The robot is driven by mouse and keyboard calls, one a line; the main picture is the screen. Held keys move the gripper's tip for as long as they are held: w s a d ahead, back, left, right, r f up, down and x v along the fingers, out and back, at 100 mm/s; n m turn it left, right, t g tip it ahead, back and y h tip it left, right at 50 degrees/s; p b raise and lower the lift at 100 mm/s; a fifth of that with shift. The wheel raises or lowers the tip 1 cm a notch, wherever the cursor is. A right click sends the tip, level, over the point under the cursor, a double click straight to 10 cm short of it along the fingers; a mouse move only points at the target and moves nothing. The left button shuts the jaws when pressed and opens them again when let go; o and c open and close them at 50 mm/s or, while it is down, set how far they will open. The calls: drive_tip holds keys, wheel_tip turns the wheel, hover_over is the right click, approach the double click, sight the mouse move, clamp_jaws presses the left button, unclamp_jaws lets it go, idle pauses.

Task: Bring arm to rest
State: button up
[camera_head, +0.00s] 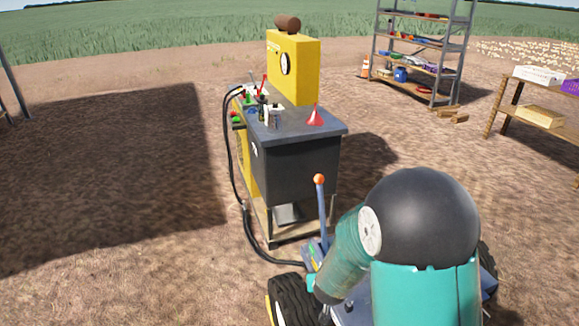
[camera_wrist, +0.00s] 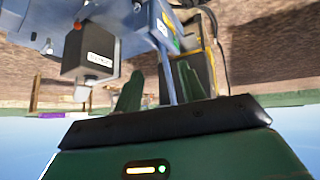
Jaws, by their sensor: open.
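My arm (camera_head: 425,220), teal with a large black joint, fills the lower right of the head view. It is bent, with a teal link reaching down and left toward a blue wheeled machine (camera_head: 352,313). My gripper is hidden in the head view. In the wrist view, which is upside down, the two green fingers of my gripper (camera_wrist: 159,82) stand apart, so it is open. I see nothing held between them. A blue bar of the machine (camera_wrist: 163,45) shows behind and between the fingers.
A lever with an orange knob (camera_head: 319,180) rises beside my arm. A dark workbench (camera_head: 295,168) with a yellow box (camera_head: 293,68) stands just beyond, a black hose beside it. A shelf rack (camera_head: 420,45) and wooden table (camera_head: 510,105) stand right. Open dirt lies left.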

drive_tip(key=s+r+y, duration=0.1)
drive_tip(key=s+r, duration=0.2)
drive_tip(key=r, duration=0.6)
drive_tip(key=s+r+y, duration=0.2)
drive_tip(key=s+r, duration=0.2)
drive_tip(key=r, duration=0.5)
drive_tip(key=s+d+r+g+h, duration=0.1)
drive_tip(key=s+d+r, duration=0.1)
drive_tip(key=s+r, duration=0.3)
drive_tip(key=s+d+r+g, duration=0.1)
drive_tip(key=s+r, duration=0.4)
drive_tip(key=s, duration=0.7)
drive_tip(key=shift+s+d+g+h, duration=0.3)
drive_tip(key=shift+d+h, duration=0.1)
drive_tip(key=shift+d, duration=0.5)
